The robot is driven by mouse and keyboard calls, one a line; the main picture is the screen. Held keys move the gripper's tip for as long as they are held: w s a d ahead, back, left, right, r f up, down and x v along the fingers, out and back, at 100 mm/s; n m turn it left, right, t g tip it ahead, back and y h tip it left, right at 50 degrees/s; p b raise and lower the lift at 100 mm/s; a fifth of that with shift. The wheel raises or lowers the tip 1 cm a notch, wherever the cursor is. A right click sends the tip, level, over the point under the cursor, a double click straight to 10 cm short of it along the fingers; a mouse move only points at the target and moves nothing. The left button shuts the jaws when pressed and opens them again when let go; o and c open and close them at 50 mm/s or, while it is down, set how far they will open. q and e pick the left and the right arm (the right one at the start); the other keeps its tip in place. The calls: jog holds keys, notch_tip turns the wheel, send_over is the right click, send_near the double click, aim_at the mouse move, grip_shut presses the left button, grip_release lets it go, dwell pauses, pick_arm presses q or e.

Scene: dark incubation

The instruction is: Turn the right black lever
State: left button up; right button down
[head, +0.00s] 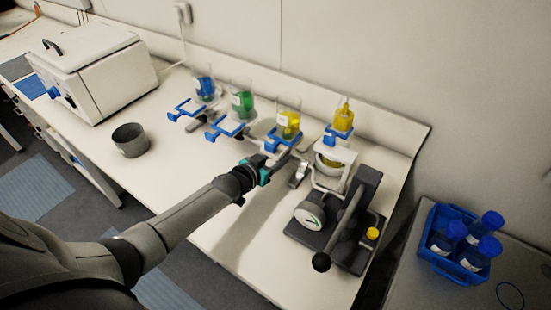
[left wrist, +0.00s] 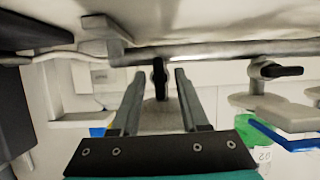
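My left gripper (head: 273,160) reaches in from the left to the metal rail below the yellow beaker (head: 288,123). In the left wrist view its two fingers (left wrist: 157,88) are apart. The black lever (left wrist: 160,76) on the rail shows in the gap between them, with space visible on both sides; I cannot tell how deep it sits between them. A second black lever (left wrist: 281,71) is farther along the rail, to the right in that view, near the green beaker (left wrist: 253,101). In the head view the gripper mostly hides the nearer lever. My right gripper is not in view.
A black press-like device with a dial (head: 309,217) and ball-ended handle (head: 321,262) stands right of my gripper. Blue (head: 205,88) and green (head: 243,102) beakers, a grey pot (head: 131,140) and a white box (head: 95,75) are left. The front bench centre is clear.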

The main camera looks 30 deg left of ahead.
pick_arm(q)
jog(key=p+v, duration=0.3)
jog(key=v, duration=1.2)
jog(key=shift+s, duration=0.2)
jog(key=shift+f, duration=0.1)
dwell(0.4)
